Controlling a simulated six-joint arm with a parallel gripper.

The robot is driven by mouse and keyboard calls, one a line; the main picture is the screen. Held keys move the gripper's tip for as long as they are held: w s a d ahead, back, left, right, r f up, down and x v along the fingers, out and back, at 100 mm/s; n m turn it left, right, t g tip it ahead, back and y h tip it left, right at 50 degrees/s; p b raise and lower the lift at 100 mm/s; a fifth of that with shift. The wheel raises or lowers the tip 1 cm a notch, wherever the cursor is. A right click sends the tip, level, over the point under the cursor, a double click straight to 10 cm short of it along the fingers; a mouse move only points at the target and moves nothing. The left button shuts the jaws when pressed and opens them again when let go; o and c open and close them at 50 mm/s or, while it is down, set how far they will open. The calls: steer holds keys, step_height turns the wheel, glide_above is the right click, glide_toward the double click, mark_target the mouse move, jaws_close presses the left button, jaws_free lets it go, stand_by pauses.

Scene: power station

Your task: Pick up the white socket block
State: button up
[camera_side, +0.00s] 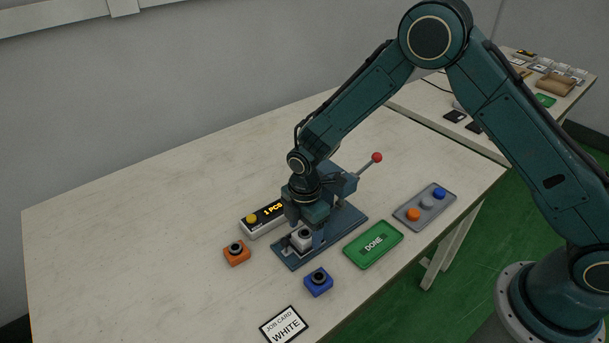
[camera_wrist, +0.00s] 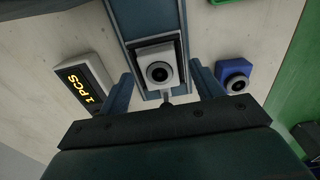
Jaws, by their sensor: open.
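The white socket block (camera_side: 301,242) has a dark round socket on its top. It sits on the base of the blue-grey lever press (camera_side: 351,216). In the wrist view the white block (camera_wrist: 154,55) sits in a dark-edged seat on the press's base. My gripper (camera_side: 304,231) is open, low over the press, and partly hides the block in the side view. In the wrist view the fingers of my gripper (camera_wrist: 163,82) are on either side, with the block between and slightly beyond them. Both fingers look apart from it.
An orange socket block (camera_side: 236,254) and a blue socket block (camera_side: 318,283) stand nearby. A counter box (camera_side: 262,220) reads "1 PCS". A green "DONE" tray (camera_side: 373,246) and a grey tray (camera_side: 425,207) with coloured round pieces lie right. A "WHITE" job card (camera_side: 284,325) lies in front.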

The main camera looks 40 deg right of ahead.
mark_target(305, 232)
steer(key=shift+f, duration=0.3)
steer(key=c, duration=1.2)
steer(key=shift+r, duration=0.15)
step_height(305, 232, up, 20)
steer(key=shift+f, duration=0.1)
stand_by(0.6)
